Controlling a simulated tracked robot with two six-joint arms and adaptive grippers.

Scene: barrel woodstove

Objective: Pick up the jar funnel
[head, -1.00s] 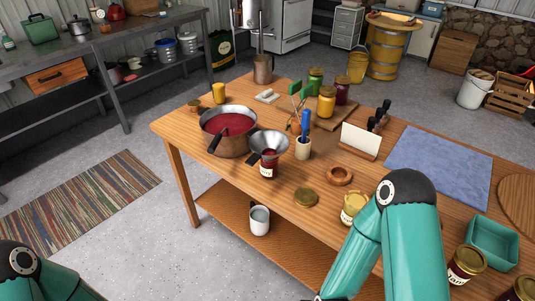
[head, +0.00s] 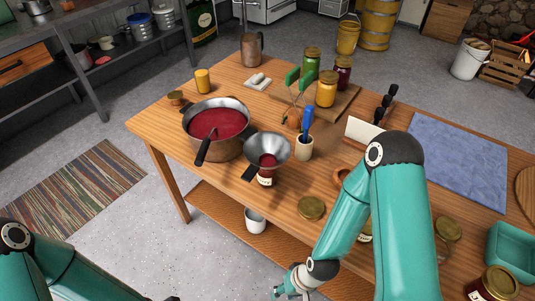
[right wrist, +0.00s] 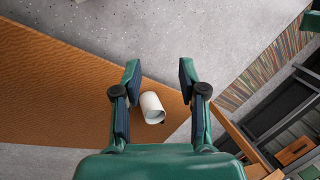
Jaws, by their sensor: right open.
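The jar funnel (head: 267,146) is a grey metal cone with a dark handle at its left. It sits upright in the mouth of a labelled jar of red jam (head: 266,181) on the wooden table, right of the copper pot. My right gripper (head: 284,292) is at the bottom of the head view, in front of the table and well below the funnel in the picture. In the right wrist view its two fingers (right wrist: 158,72) are apart with nothing between them. The funnel is not in that view. Of my left gripper only a dark sliver may show at the bottom edge.
The copper pot (head: 216,126) of red jam stands close left of the funnel. A crock with a blue-handled tool (head: 304,147) stands close right. A brass lid (head: 311,208) lies nearer the front edge. A white mug (right wrist: 152,107) is on the lower shelf.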

